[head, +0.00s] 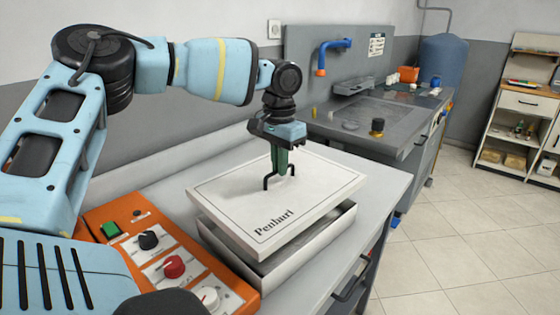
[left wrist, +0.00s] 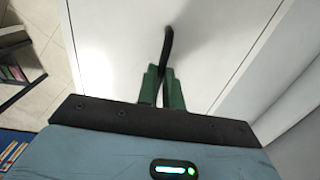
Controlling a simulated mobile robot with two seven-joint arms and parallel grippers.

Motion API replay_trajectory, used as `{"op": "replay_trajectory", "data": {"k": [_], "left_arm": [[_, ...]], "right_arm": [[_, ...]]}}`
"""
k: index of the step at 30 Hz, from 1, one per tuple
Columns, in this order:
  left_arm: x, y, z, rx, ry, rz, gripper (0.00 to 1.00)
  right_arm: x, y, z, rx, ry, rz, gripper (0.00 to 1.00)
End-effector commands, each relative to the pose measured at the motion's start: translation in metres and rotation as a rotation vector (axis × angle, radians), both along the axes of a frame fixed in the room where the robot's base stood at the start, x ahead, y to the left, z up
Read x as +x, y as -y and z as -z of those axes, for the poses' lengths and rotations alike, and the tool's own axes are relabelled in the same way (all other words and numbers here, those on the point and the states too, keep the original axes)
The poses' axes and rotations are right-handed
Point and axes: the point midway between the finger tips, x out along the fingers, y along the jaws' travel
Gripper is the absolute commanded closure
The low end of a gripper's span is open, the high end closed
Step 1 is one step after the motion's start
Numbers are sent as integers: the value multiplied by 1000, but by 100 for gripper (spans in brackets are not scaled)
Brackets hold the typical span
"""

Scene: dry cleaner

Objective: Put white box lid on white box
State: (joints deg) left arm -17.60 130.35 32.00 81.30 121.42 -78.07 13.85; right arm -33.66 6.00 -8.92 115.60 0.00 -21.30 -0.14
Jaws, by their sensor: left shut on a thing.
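The white box (head: 307,246) stands on the grey counter under the lid. My left gripper (head: 280,168) is shut on the lid's handle from above. In the left wrist view its green fingers (left wrist: 162,90) close on the black handle (left wrist: 167,45), with the white lid (left wrist: 115,40) behind. My right gripper is not in view.
An orange control panel (head: 122,222) with knobs and a green button is left of the box. A shelf unit (head: 515,112) is at the far right. The tiled floor on the right is clear.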

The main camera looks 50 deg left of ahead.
Motion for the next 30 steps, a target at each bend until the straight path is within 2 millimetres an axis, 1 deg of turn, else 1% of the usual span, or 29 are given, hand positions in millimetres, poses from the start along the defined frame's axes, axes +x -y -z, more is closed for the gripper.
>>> {"op": "replay_trajectory", "data": {"k": [1,21,25,30], "left_arm": [[0,0,4,0,-2,0,100],[0,0,49,-1,-1,-1,100],[0,0,55,-1,-1,0,100],[0,0,57,0,0,0,100]], "right_arm": [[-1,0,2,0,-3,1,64],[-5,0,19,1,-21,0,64],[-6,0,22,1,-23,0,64],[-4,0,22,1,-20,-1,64]]}}
